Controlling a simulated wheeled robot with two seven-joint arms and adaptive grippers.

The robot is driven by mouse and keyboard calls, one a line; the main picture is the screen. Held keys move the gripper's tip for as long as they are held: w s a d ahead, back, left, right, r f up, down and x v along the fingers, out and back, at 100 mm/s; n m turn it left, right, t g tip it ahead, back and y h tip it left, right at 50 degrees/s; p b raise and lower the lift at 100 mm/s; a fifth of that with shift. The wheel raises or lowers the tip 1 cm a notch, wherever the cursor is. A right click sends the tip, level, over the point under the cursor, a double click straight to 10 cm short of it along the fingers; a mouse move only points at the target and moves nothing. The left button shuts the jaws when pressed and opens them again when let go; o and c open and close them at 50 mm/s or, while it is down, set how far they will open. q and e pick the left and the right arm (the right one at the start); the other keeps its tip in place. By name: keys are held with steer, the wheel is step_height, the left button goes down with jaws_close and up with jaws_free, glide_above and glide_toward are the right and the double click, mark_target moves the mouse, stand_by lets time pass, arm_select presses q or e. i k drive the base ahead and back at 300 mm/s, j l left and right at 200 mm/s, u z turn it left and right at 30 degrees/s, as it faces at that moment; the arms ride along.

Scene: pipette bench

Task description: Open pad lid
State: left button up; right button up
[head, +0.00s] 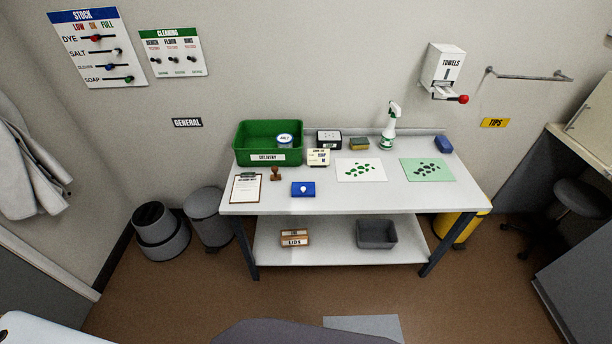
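A small flat blue case (303,189) with a white mark on top lies near the front edge of the white table (400,197), left of the middle. It looks like the ink pad, with its lid down. A brown wooden stamp (276,173) stands just behind it to the left. Neither of my grippers shows in the head view, and nothing touches the case.
Behind the case are a green delivery crate (267,158), a small card (318,157) and a dark box (329,140). A clipboard (246,187) lies left; two spotted sheets (361,170) (427,169) lie right. A spray bottle (389,128) stands behind. The front right tabletop is clear.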

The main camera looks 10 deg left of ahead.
mark_target(297, 189)
steer(key=i+j, duration=0.1)
steer(key=i, duration=0.65)
steer(key=i+l, duration=0.15)
steer(key=i, duration=0.25)
steer(key=u, duration=0.35)
